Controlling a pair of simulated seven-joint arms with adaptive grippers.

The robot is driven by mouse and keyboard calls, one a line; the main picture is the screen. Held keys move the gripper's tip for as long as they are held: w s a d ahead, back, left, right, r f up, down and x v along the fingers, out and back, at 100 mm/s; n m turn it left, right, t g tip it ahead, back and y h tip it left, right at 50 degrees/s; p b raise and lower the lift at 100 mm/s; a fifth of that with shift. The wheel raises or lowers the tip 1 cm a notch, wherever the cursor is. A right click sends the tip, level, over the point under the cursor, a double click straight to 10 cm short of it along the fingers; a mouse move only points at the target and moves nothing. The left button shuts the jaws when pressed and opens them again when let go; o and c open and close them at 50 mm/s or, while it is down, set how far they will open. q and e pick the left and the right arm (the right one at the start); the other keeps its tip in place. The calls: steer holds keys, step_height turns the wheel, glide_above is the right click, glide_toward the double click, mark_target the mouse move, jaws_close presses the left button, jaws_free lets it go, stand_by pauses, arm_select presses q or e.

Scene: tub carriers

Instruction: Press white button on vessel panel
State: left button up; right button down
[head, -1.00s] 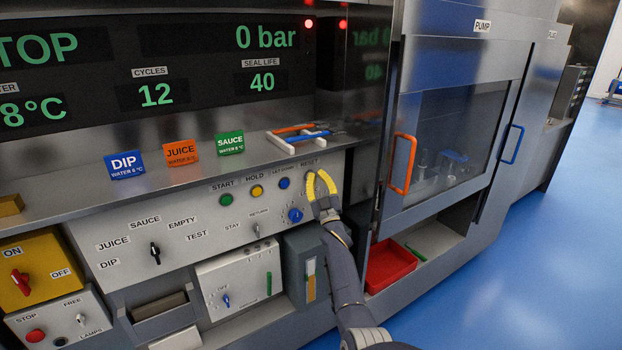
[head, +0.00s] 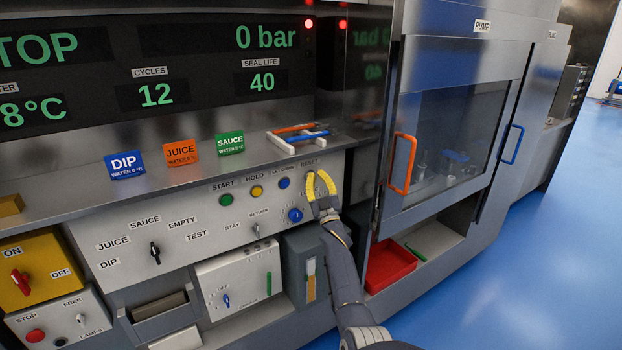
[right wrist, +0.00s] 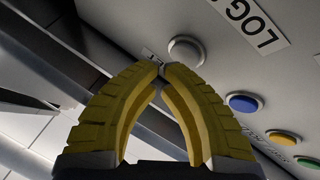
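The white button (right wrist: 187,50) shows in the right wrist view as a round pale cap in a metal ring on the grey vessel panel (head: 190,215). My right gripper (right wrist: 161,68) has its yellow fingertips together and nothing between them. The tips appear just beside and below the white button in that view; I cannot tell whether they touch the panel. In the head view the right gripper (head: 321,176) is at the panel's right end, right of the blue button (head: 284,183), and the white button is hidden or too small to make out. My left gripper is not in view.
A yellow button (head: 257,191) and a green button (head: 226,200) sit in the same row. A door with an orange handle (head: 402,163) stands to the right, above a red tray (head: 390,265).

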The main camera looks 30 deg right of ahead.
steer(key=shift+w, duration=0.1)
stand_by(0.6)
steer(key=shift+w, duration=0.35)
steer(key=shift+a, duration=0.1)
stand_by(0.4)
steer(key=shift+s+y, duration=0.1)
steer(key=shift+y, duration=0.2)
steer(key=shift+s, duration=0.35)
steer(key=shift+s, duration=0.1)
steer(key=shift+s+d, duration=0.2)
steer(key=shift+s, duration=1.25)
steer(key=shift+s+d, duration=0.2)
steer(key=shift+s, duration=1.25)
steer(key=shift+f, duration=0.1)
